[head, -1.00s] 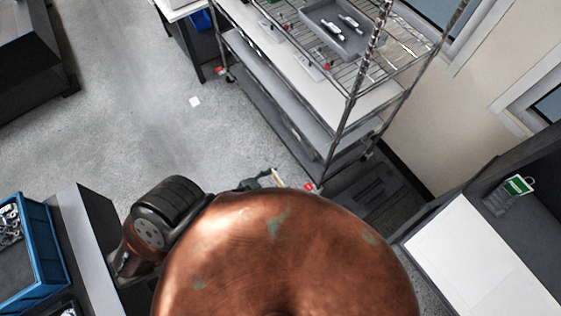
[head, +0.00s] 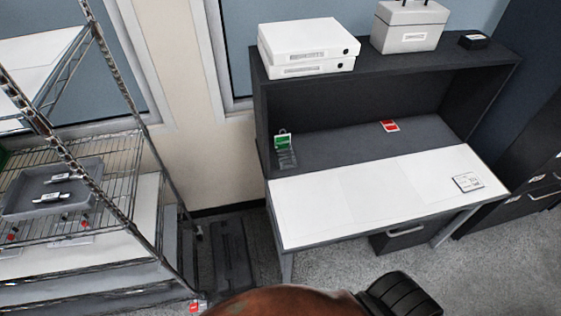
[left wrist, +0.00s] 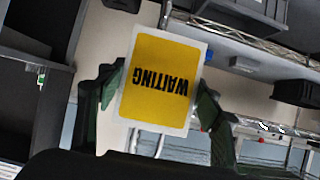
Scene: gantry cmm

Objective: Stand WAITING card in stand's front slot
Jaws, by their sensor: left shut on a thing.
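The yellow WAITING card (left wrist: 158,82) with a white border fills the middle of the left wrist view, its lettering upside down there. My left gripper (left wrist: 160,100) is shut on it, with dark green fingers at either side. Neither card nor left gripper shows in the head view. A small grey stand (head: 287,159) is on the left end of the dark desk surface, with a green card (head: 282,141) upright at its back. Its slots are too small to make out. My right gripper is out of view.
A red card (head: 389,126) lies on the desk (head: 440,133) under the shelf. The white desktop (head: 370,195) is mostly clear, with a small label card (head: 467,182) at right. White boxes (head: 305,45) stand on top. A wire rack (head: 110,160) is at left.

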